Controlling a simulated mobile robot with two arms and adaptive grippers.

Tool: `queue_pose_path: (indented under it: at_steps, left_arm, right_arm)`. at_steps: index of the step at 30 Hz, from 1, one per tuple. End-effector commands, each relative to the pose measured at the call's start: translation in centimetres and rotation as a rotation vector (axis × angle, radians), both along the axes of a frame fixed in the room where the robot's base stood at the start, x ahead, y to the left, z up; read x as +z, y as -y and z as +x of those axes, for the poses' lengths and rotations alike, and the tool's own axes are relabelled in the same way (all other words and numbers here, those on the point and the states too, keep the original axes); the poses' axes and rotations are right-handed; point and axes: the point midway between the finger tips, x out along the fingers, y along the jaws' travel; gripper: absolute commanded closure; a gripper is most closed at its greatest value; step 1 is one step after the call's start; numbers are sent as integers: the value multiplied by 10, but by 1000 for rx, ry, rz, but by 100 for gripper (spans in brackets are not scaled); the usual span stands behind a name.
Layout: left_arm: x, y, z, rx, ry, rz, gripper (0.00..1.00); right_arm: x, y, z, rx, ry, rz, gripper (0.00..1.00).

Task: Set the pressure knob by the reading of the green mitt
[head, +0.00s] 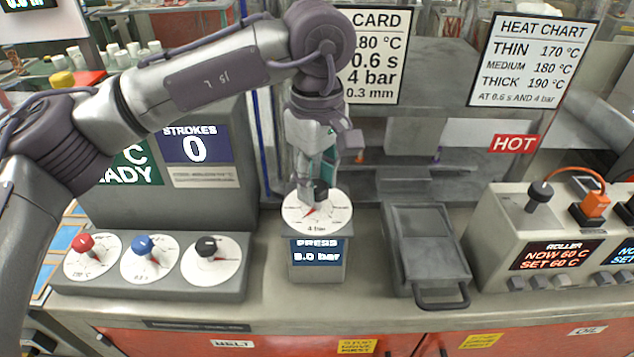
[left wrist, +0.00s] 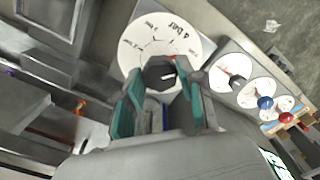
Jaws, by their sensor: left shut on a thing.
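The pressure knob (head: 321,187) is dark and sits on a white round dial (head: 328,222) marked 4 bar, on a small box. The box's display (head: 318,256) reads PRESS with a bar value, its first digit blurred, perhaps 3.0 or 5.0. My left gripper (head: 317,183) reaches down from above and is shut on the knob. In the left wrist view the knob (left wrist: 160,73) shows between the teal finger pads of the left gripper (left wrist: 160,92). I see no green mitt in either view. My right gripper is not in view.
Red (head: 86,243), blue (head: 142,245) and black (head: 207,246) knobs stand on a panel at left. A STROKES display (head: 195,148) reads 0. A card (head: 374,58) lists 4 bar. A heat chart (head: 533,60), HOT sign (head: 514,144), grey handled tray (head: 429,250) and roller unit (head: 500,240) are right.

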Motion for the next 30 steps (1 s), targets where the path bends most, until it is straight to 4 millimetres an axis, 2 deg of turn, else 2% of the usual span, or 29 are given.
queue_pose_path:
  at_steps: [19,20,21,24,30]
  left_arm:
    - [1,0,0,-50,1,-1,96]
    - [1,0,0,-50,1,-1,58]
    - [1,0,0,-50,1,-1,52]
    - [1,0,0,-50,1,-1,36]
    - [0,0,0,-50,1,-1,36]
  right_arm:
    - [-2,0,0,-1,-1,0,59]
    - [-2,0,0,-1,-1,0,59]
    - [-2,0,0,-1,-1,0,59]
    - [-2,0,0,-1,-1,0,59]
    - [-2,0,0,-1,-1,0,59]
